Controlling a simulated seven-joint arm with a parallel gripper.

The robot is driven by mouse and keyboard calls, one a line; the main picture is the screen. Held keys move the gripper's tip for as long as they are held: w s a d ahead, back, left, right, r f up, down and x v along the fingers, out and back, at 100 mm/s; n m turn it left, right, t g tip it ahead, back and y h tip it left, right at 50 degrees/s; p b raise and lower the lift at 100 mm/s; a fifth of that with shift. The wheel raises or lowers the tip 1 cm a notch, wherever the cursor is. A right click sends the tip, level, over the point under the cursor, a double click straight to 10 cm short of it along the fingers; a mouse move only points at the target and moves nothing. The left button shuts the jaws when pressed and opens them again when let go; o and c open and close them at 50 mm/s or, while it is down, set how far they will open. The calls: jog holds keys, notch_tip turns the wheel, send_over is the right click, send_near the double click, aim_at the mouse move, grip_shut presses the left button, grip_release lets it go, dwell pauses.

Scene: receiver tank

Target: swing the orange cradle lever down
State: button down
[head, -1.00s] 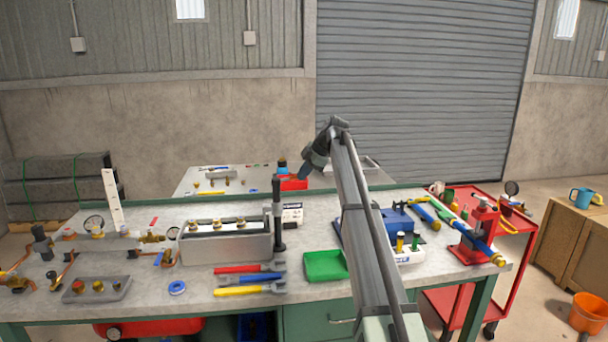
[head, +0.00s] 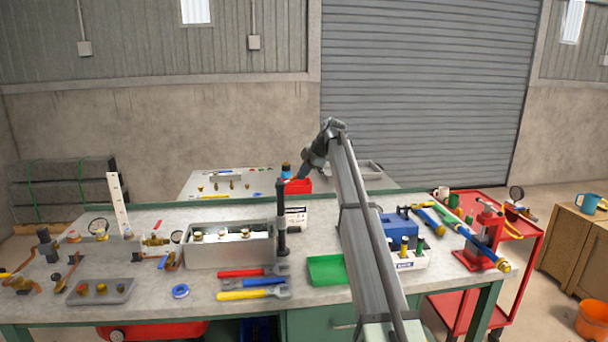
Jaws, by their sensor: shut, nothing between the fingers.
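I cannot make out an orange cradle lever in the head view. A red tank (head: 155,333) shows only in part under the bench at the lower left, and the bench edge hides the rest of it. My arm rises from the bottom edge and bends down to the left at its far end. My gripper (head: 303,175) is small there, shut and empty, in front of the far table. Its fingers are hard to make out, and it appears apart from the tank.
The bench (head: 215,305) carries a grey box (head: 228,255), a black upright tool (head: 281,225), wrenches, a green tray (head: 327,270) and a red stand (head: 475,260) with a blue tube. A red cart (head: 532,240) and an orange bucket (head: 596,318) stand at right.

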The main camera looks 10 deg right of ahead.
jog(key=shift+d, duration=0.1)
